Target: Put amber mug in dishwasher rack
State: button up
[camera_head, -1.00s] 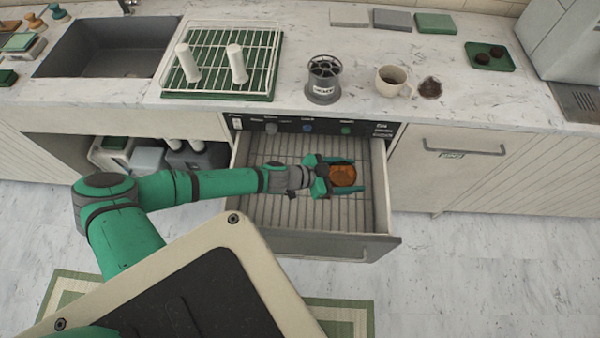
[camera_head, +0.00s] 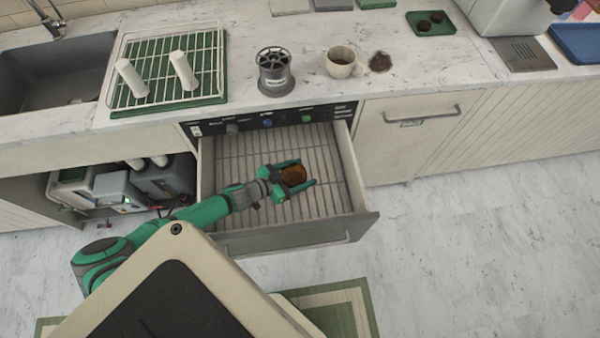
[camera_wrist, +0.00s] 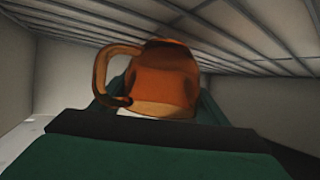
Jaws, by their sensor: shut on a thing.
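The amber mug (camera_head: 293,175) is between the fingers of my gripper (camera_head: 303,174), over the right part of the pulled-out dishwasher drawer. My gripper is shut on it. The dishwasher rack (camera_head: 232,158) is the grid of wires across the drawer floor. In the wrist view the amber mug (camera_wrist: 160,80) shows close up, its handle to the left, with the dark green fingers (camera_wrist: 150,130) below and beside it. The rack wires (camera_wrist: 240,30) run across the top of that view. I cannot tell whether the mug touches the rack.
Drawer walls (camera_head: 352,165) enclose the gripper at the sides and front. The floor at right is clear.

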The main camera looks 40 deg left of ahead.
jog(key=shift+f, duration=0.35)
jog(key=o, duration=1.1)
jog(key=shift+f, duration=0.1)
jog(key=shift+o, duration=0.2)
jog(key=shift+s+r, duration=0.15)
jog(key=shift+r, duration=0.05)
jog(key=v, duration=1.1)
jog(key=shift+s+a+r, duration=0.15)
jog(key=shift+s, duration=0.15)
